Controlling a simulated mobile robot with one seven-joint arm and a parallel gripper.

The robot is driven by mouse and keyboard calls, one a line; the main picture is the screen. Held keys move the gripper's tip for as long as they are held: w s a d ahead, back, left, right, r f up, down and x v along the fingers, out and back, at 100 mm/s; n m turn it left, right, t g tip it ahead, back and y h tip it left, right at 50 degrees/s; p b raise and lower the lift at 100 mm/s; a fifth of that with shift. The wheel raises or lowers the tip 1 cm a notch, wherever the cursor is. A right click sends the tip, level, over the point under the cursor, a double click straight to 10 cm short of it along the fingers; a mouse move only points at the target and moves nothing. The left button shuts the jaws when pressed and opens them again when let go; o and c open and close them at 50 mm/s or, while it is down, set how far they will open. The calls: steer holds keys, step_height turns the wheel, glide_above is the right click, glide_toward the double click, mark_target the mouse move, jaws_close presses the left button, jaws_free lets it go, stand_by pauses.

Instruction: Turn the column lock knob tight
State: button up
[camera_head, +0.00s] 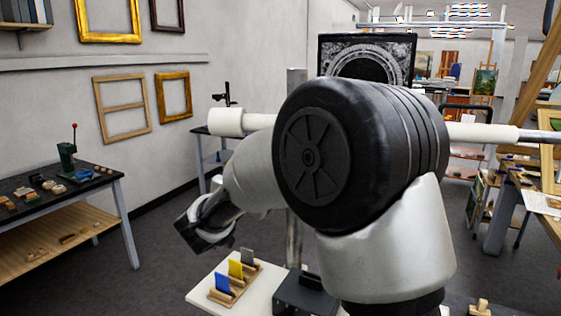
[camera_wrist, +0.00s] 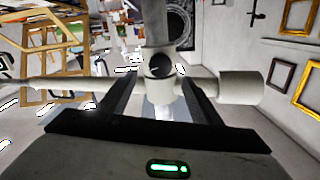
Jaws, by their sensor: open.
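The column (camera_head: 295,240) is an upright metal post, mostly hidden behind my arm in the head view. It also shows in the wrist view (camera_wrist: 155,22). A dark round knob (camera_wrist: 160,66), seemingly the column lock knob, sits where the column meets a pale crossbar (camera_wrist: 238,88). The knob is hidden by my arm in the head view. In the wrist view my gripper (camera_wrist: 160,84) has its two dark fingers apart, one on each side of the knob. I see no finger touching it. My gripper also shows at the left of my arm in the head view (camera_head: 204,228).
The crossbar also shows in the head view (camera_head: 228,121), reaching out on both sides of my arm. A pale board (camera_head: 201,295) with blue, yellow and grey cards in wooden holders lies below. A dark-topped workbench (camera_head: 103,182) stands left. Open floor lies between.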

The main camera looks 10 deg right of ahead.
steer(key=p+x, duration=0.1)
steer(key=x, duration=0.8)
steer(key=c, duration=1.1)
